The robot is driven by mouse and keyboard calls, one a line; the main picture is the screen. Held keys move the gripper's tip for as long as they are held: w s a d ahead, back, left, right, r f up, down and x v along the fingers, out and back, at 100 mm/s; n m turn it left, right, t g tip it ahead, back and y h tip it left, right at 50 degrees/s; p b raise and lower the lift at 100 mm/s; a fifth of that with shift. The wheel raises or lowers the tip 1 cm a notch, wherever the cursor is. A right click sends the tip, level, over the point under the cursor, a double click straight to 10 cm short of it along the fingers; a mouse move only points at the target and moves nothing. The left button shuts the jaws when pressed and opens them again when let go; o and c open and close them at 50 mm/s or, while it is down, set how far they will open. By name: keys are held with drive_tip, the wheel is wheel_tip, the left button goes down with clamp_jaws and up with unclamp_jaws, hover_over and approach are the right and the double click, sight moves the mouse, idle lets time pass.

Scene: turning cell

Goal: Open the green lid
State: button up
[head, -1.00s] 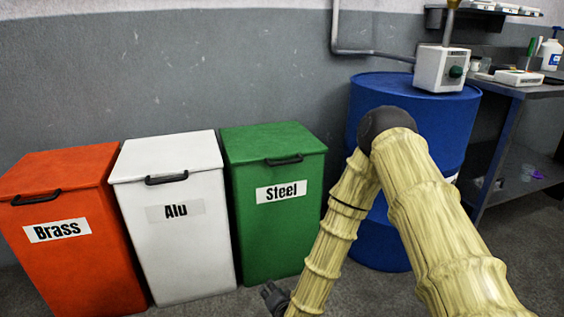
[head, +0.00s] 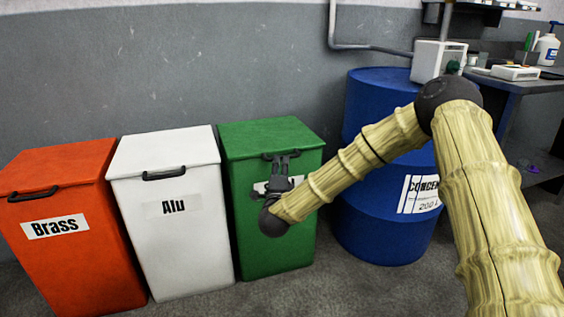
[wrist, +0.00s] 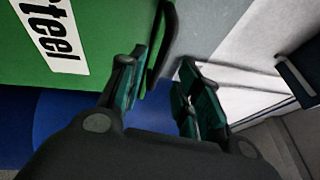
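The green lid (head: 268,136) lies shut on the green bin (head: 292,240), whose "Steel" label is partly hidden by my gripper. A dark handle (head: 268,156) sits on the lid's front edge. My gripper (head: 281,162) is in front of the bin at the handle, pointing up. In the wrist view, my gripper (wrist: 162,82) has its two fingers apart, with the dark handle (wrist: 159,45) near the gap between the tips, closer to the left finger. I cannot tell whether a finger touches it. The green bin front and part of its label also show there.
A white "Alu" bin (head: 178,235) and a red "Brass" bin (head: 75,265) stand to the left. A blue drum (head: 375,225) stands right of the green bin, behind my arm. A grey wall (head: 180,70) is close behind. A workbench (head: 510,84) is at the right.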

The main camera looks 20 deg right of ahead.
sight(281, 159)
drive_tip(key=shift+b+x, duration=0.6)
drive_tip(key=shift+x, duration=2.05)
clamp_jaws()
